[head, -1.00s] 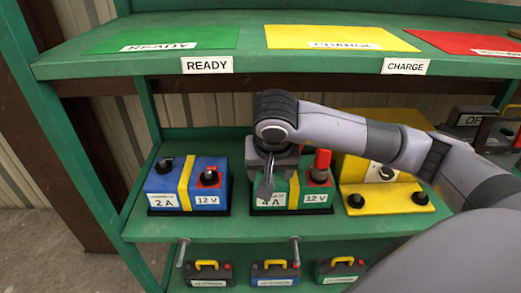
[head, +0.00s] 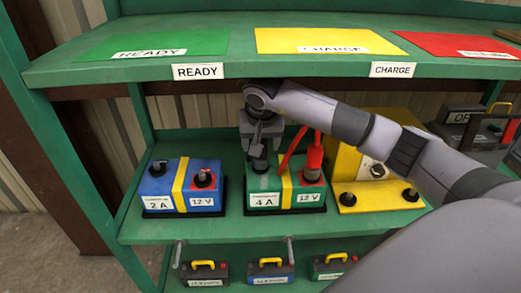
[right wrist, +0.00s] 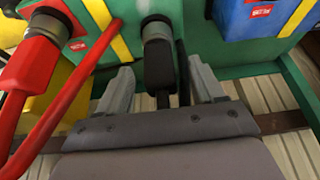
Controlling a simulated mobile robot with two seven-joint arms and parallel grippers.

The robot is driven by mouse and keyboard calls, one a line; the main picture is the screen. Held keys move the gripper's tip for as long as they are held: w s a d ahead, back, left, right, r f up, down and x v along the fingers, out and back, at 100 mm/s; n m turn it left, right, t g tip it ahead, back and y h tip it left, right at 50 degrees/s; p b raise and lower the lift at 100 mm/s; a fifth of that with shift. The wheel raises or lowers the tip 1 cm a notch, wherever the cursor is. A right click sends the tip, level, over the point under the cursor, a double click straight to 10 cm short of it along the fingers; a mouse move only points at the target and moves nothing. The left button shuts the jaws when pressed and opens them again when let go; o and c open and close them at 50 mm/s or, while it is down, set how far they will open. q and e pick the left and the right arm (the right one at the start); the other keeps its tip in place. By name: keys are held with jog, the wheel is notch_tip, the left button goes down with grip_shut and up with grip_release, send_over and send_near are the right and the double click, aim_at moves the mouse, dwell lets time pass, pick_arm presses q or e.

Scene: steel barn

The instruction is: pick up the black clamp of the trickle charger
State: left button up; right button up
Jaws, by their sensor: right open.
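The green trickle charger (head: 272,196), with a yellow band and 4 A and 12 V labels, sits on the middle shelf. The black clamp (head: 260,163) stands upright on its left side, partly hidden by my right gripper (head: 260,147). In the right wrist view, the black clamp (right wrist: 158,62) on a grey round post lies between the two fingers of the open gripper (right wrist: 160,85). I cannot tell whether either finger touches it. The red clamp (head: 313,160) with its red cable stands on the charger's right side; it also shows in the right wrist view (right wrist: 40,55). My left gripper is not in view.
A blue 2 A charger (head: 166,182) stands to the left and a yellow unit (head: 350,155) close to the right. The upper shelf (head: 280,74) overhangs my right arm. Small batteries (head: 270,268) sit below; two pegs (head: 291,248) stick out near the shelf's front edge.

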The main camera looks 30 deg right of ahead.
jog(key=shift+w+x, duration=0.2)
jog(key=shift+x, duration=1.5)
jog(key=shift+d+r, duration=0.15)
grip_shut()
jog(key=shift+r, duration=0.15)
